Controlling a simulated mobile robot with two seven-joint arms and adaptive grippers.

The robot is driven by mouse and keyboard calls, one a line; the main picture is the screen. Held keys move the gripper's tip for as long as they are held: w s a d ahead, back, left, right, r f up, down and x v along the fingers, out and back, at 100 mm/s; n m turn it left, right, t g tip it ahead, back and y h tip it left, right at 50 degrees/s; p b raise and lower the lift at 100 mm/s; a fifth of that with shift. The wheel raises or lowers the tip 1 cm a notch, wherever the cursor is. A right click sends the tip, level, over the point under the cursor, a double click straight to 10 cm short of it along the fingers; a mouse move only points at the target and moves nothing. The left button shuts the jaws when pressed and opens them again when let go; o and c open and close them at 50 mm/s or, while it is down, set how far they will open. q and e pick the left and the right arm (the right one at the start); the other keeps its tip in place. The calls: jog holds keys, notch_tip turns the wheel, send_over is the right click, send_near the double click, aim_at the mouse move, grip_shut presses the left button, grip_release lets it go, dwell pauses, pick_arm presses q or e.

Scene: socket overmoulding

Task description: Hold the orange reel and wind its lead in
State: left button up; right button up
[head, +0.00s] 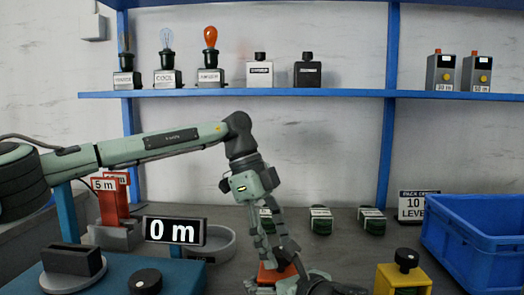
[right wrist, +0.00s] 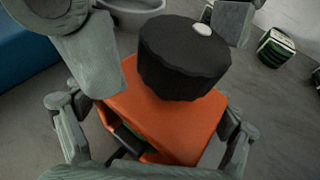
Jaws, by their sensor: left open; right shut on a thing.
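The orange reel (head: 272,273) is low in the middle of the head view, mostly hidden by my grippers. In the right wrist view its orange body (right wrist: 165,118) carries a round black knob (right wrist: 183,62) with a pale spot on top. My right gripper (right wrist: 150,125) is shut on the orange body, one finger on each side. My left gripper (head: 275,243) comes down from above the reel and is open. In the right wrist view its grey fingers show left of the knob and behind it to the right; contact is unclear. I cannot make out the lead.
A display (head: 175,231) reads 0 m. Left of it stand a red "5 m" post (head: 107,203) and a blue bench (head: 185,275). A yellow box (head: 403,281) with a black knob and a blue crate (head: 480,235) are at right. Several dark green blocks (head: 320,220) stand behind.

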pick_arm(q)
jog(key=n, duration=0.1)
jog(key=n+t, duration=0.1)
jog(key=n, duration=0.1)
jog(key=n+t, duration=0.1)
jog(key=n, duration=0.1)
jog(key=shift+s, duration=0.25)
jog(key=v, duration=1.2)
jog(key=w+d+r+n+t+h, duration=0.1)
jog(key=w+d+r+t+h, duration=0.1)
jog(key=w+d+r+h, duration=0.4)
jog(key=w+a+r+n+t+h, duration=0.1)
jog(key=w+a+r+t+h, duration=0.1)
jog(key=r, duration=0.3)
jog(key=w+a+r+n+t+h, duration=0.1)
jog(key=w+a+r+t+h, duration=0.2)
jog(key=r, duration=0.3)
jog(key=shift+w+r+n, duration=0.25)
jog(key=shift+w+n, duration=0.15)
jog(key=shift+c, duration=0.4)
